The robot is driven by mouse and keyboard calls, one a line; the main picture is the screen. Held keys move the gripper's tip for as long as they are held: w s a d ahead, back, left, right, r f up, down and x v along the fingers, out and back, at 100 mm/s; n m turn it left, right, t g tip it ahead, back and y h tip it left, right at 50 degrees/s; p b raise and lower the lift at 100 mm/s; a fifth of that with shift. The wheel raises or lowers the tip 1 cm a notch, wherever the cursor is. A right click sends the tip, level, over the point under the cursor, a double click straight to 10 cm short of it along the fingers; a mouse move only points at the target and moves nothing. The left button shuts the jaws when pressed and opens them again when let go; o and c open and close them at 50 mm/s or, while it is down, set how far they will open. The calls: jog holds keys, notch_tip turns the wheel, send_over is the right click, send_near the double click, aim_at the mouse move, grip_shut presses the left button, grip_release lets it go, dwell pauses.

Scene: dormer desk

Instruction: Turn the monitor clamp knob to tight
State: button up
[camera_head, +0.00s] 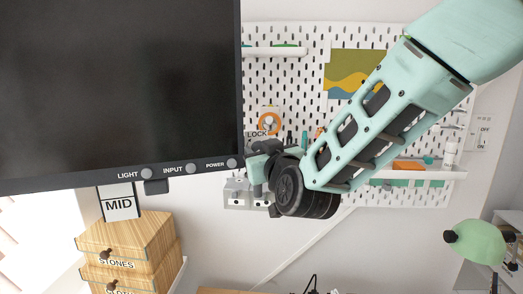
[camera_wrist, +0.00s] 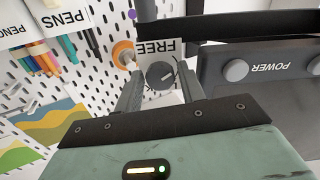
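The clamp knob (camera_wrist: 158,74) is a round grey dial in the wrist view, with a dark mark across its face. An upside-down FREE label (camera_wrist: 157,48) stands just beyond it. My gripper (camera_wrist: 160,80) is open, with one finger on each side of the knob and what looks like a gap on both sides. Whether the fingers reach around the knob or stop short of it, I cannot tell. In the head view, my gripper (camera_head: 258,164) is at the monitor's lower right corner and hides the knob.
The dark monitor (camera_head: 120,85) fills the left of the head view, close beside my gripper, with a POWER knob (camera_head: 232,163) on its lower edge. A pegboard (camera_head: 290,90) with shelves stands behind. Wooden boxes (camera_head: 135,238) stand below the monitor.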

jog(key=c, duration=0.7)
jog(key=shift+f+b, duration=0.1)
jog(key=shift+b, duration=0.3)
jog(key=m+b, duration=2.2)
jog(key=b, duration=0.3)
jog(key=shift+m, duration=0.3)
